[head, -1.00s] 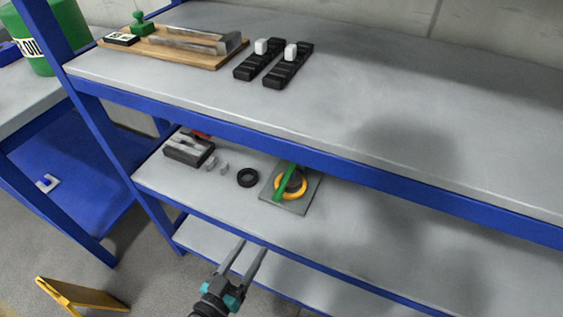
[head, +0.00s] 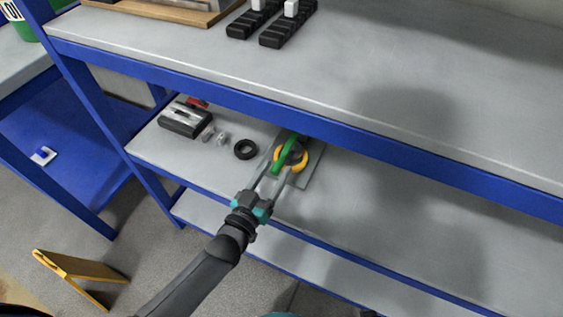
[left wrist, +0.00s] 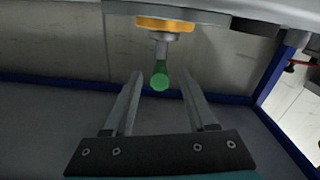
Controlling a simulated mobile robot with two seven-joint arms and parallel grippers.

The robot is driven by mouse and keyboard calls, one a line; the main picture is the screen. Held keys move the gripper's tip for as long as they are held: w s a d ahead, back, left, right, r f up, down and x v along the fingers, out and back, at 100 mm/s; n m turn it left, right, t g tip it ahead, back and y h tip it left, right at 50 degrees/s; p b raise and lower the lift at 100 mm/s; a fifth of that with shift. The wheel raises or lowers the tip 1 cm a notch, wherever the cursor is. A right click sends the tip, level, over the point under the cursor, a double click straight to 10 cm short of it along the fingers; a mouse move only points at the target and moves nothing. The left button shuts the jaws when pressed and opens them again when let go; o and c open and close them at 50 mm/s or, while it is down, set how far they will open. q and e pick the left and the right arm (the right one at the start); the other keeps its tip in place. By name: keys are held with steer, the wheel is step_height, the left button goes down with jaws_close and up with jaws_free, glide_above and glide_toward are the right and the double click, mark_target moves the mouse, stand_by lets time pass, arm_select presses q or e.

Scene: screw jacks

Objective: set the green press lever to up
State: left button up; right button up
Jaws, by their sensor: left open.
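The green press lever (head: 283,152) is a green bar on a yellow ring (head: 303,162), mounted on a grey plate (head: 312,175) on the middle shelf. The lever's near end points toward my left gripper (head: 277,167). The left gripper is open, with its fingertips at the near side of the ring. In the left wrist view, the green lever end (left wrist: 160,78) shows in the gap between the two open fingers (left wrist: 162,88), with clear space on both sides. The yellow ring (left wrist: 166,24) is beyond it. My right gripper is not in view.
A black ring (head: 245,149), small grey pieces (head: 221,138) and a grey-black block (head: 184,117) lie to the left. The shelf to the right is clear.

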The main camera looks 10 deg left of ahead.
mark_target(282, 161)
arm_select(q)
steer(key=shift+b+x, duration=0.55)
steer(key=shift+x, duration=1.5)
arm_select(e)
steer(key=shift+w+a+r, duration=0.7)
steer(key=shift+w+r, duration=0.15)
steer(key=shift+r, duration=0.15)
arm_select(q)
jaws_close()
